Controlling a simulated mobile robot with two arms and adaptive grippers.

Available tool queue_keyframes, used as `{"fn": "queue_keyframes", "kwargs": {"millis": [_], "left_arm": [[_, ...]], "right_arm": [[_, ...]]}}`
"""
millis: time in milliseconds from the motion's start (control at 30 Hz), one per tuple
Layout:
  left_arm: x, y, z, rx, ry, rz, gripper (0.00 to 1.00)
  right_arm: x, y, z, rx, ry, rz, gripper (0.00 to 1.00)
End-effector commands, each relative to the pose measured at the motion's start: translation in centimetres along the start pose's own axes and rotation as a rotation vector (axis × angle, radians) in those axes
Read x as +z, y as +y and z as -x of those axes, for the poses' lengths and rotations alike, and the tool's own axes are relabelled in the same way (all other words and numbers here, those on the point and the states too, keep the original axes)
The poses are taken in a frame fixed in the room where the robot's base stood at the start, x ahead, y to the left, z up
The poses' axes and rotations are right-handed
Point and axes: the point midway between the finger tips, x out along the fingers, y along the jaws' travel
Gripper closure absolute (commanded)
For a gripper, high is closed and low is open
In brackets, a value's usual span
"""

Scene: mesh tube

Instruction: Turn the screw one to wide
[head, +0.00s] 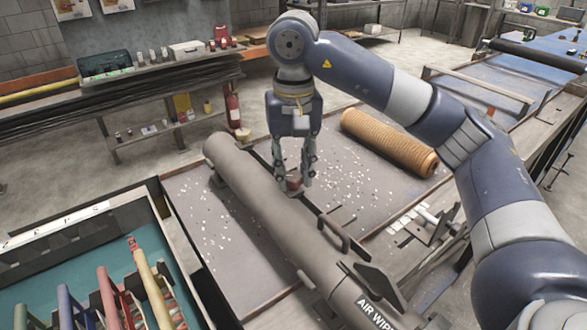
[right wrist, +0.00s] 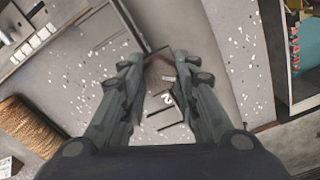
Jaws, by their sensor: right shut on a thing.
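My right gripper (head: 293,176) points down beside the long grey tube (head: 255,205) marked "AIR WIPE". A "2" mark (right wrist: 166,99) shows between the fingers in that view. My left gripper is not in view.
A copper-coloured mesh roll (head: 385,140) lies right of the gripper. White specks litter the grey table (head: 215,235). A handle (head: 334,236) and a dark plate (head: 380,284) stick up along the tube. A tray of coloured-handled tools (head: 110,222) stands at the lower left.

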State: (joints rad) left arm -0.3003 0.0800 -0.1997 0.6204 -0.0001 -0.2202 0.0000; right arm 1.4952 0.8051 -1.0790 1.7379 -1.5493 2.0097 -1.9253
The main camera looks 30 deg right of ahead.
Motion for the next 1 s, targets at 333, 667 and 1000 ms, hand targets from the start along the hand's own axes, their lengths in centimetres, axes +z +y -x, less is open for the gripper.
{"fn": "queue_keyframes", "kwargs": {"millis": [333, 667, 1000], "left_arm": [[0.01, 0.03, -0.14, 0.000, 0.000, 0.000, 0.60], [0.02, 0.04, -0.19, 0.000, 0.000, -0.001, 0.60], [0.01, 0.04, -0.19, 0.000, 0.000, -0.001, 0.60]], "right_arm": [[0.03, 0.00, -0.09, 0.001, -0.001, 0.284, 0.95], [0.03, 0.01, -0.09, 0.002, -0.002, 0.436, 0.95], [0.04, 0.01, -0.09, 0.002, -0.002, 0.475, 0.95]]}}
